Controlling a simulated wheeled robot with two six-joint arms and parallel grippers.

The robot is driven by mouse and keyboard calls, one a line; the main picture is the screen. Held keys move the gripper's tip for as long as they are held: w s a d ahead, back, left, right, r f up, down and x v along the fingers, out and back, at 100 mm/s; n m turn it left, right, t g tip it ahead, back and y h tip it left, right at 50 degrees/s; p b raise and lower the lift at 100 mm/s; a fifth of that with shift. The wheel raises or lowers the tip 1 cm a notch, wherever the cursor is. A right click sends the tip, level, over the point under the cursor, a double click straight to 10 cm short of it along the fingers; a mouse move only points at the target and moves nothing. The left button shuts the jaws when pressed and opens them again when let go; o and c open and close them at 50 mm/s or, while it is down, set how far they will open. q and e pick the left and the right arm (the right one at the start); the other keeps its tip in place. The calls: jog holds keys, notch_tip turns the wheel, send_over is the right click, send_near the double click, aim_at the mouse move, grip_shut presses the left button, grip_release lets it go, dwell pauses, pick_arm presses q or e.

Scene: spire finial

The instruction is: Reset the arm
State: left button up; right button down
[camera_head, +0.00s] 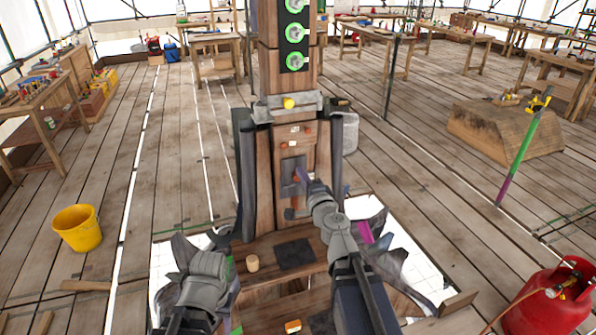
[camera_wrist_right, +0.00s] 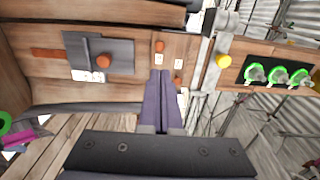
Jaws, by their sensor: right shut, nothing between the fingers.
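My right gripper (camera_head: 301,172) is shut and empty in front of the wooden post (camera_head: 265,180). Its purple-grey fingers (camera_wrist_right: 160,88) lie together in the right wrist view, over the post's face beside small orange-red knobs and white labels. Whether the tips touch the wood I cannot tell. A dark grey plate (camera_wrist_right: 118,50) with an orange-red knob (camera_wrist_right: 103,61) lies to the left of the fingers in that view. My left arm's grey links show at the lower left of the head view; its gripper fingers do not show.
A yellow knob (camera_head: 289,103) and green-ringed fittings (camera_head: 294,32) sit higher on the post. A yellow bucket (camera_head: 78,228) stands left, a red gas cylinder (camera_head: 548,303) at lower right. A wooden block (camera_head: 505,130) lies right. Open floor lies on both sides.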

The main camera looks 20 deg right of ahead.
jog(key=s+a+f+n+g+y, duration=0.2)
jog(key=a+f+n+g+y, duration=0.1)
jog(key=a+n, duration=0.3)
jog(key=s+a+f+n+g+y, duration=0.2)
jog(key=s+a+f+n+g, duration=0.15)
jog(key=a, duration=0.45)
jog(key=s+a+f+n+g+y, duration=0.2)
jog(key=a+f+n+y, duration=0.15)
jog(key=a, duration=0.35)
jog(key=s+a+f+n+g+h, duration=0.2)
jog(key=s+f+n+g+h, duration=0.4)
jog(key=s+f, duration=0.4)
jog(key=s+d+f+n+g+h, duration=0.2)
jog(key=s+d+g+h, duration=0.2)
jog(key=s, duration=0.3)
jog(key=shift+s+d, duration=0.25)
jog(key=shift+d, duration=0.65)
